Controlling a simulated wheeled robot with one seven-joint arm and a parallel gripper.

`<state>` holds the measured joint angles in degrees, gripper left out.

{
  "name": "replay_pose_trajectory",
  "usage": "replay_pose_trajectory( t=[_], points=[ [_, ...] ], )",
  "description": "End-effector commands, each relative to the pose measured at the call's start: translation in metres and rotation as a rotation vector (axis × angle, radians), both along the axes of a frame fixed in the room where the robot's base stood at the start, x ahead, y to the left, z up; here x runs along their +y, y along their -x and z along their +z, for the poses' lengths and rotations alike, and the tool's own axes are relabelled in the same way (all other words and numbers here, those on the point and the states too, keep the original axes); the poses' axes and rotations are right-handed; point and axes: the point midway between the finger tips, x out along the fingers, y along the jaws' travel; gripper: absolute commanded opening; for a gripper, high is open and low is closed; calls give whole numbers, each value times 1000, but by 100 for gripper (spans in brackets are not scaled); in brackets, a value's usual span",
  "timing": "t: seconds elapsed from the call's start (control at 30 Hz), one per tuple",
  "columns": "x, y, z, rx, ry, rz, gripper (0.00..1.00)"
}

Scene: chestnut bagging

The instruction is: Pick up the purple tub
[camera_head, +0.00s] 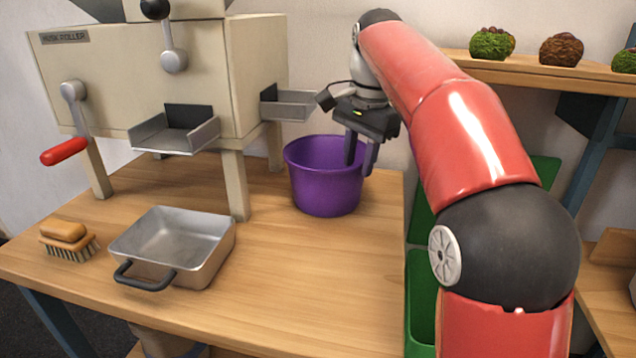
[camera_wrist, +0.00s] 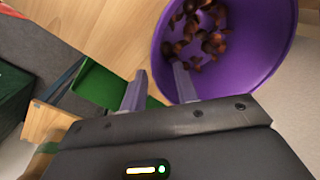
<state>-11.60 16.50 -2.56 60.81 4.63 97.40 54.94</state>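The purple tub (camera_head: 325,185) stands upright on the wooden table, right of the husk roller's front leg. In the wrist view the tub (camera_wrist: 262,62) holds several brown chestnuts (camera_wrist: 197,36). My gripper (camera_head: 361,160) is at the tub's right rim, pointing down. Its fingers are apart, one appearing at or inside the rim and the other outside. The wrist view shows the fingers (camera_wrist: 157,85) with a gap between them near the tub's wall. I cannot tell whether either finger touches the wall.
The husk roller (camera_head: 150,75) stands behind, its side chute (camera_head: 290,104) just above the tub. A metal pan (camera_head: 172,245) and a brush (camera_head: 68,240) lie to the left. Green crates (camera_head: 421,300) are beyond the table's right edge. A shelf (camera_head: 540,72) holds chestnut burs. The table's front middle is clear.

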Motion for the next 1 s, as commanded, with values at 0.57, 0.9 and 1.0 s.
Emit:
replay_pose_trajectory(
  t=[0.57, 0.9, 1.0],
  points=[
    [7, -4, -65, -2, 0, 3, 30],
    [7, -4, -64, -2, 0, 4, 9],
    [7, -4, -64, -2, 0, 4, 0]
  ],
)
